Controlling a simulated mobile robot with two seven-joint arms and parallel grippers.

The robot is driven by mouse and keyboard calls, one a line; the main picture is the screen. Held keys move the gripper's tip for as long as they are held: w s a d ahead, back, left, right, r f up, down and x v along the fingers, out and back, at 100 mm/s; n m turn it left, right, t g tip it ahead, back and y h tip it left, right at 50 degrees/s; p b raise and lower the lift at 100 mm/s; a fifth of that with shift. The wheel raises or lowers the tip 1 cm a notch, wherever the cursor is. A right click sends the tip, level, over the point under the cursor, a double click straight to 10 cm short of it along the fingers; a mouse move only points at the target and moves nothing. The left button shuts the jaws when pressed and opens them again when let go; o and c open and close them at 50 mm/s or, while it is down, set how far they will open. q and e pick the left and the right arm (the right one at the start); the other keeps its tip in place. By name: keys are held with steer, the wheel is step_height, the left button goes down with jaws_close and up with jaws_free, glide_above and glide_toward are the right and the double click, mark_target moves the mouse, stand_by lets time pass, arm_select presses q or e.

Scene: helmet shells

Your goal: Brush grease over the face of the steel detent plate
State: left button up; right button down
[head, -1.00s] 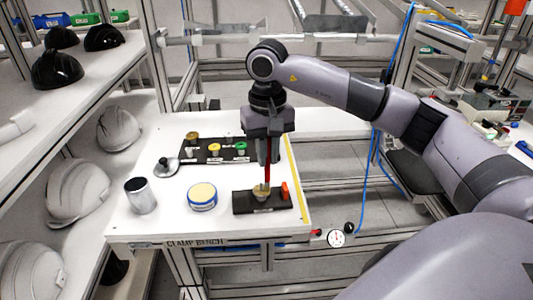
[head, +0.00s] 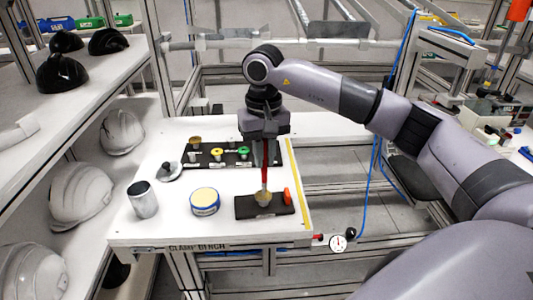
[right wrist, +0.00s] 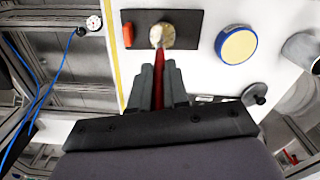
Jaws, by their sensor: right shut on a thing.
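My right gripper (head: 265,163) is shut on the red handle of a brush (head: 265,176), which points straight down. In the right wrist view the gripper (right wrist: 159,72) holds the red handle (right wrist: 158,60) between its fingers. The brush tip is over a small round disc (right wrist: 167,38), which looks like the detent plate and has a patchy tan and pale face. The tip seems to touch it, but the exact contact is hard to see. The disc lies on a black base (head: 244,208). A blue-sided round tin (head: 205,202) with pale yellow contents stands left of the base. My left gripper is not in view.
An orange upright piece (head: 287,196) stands on the base, right of the disc. A grey metal cylinder (head: 143,200), a knobbed lid (head: 169,172) and a black rack (head: 230,160) with several coloured pieces share the bench. A yellow strip (head: 298,190) marks the bench's right side.

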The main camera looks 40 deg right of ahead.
steer(key=shift+w+a, duration=0.2)
steer(key=shift+a, duration=0.35)
steer(key=shift+s+a, duration=0.15)
steer(key=shift+a, duration=0.15)
steer(key=shift+s+a, duration=0.25)
steer(key=shift+s, duration=0.5)
steer(key=shift+s+d, duration=0.1)
steer(key=shift+s, duration=0.15)
steer(key=shift+s+d, duration=0.15)
steer(key=shift+d, duration=0.1)
stand_by(0.3)
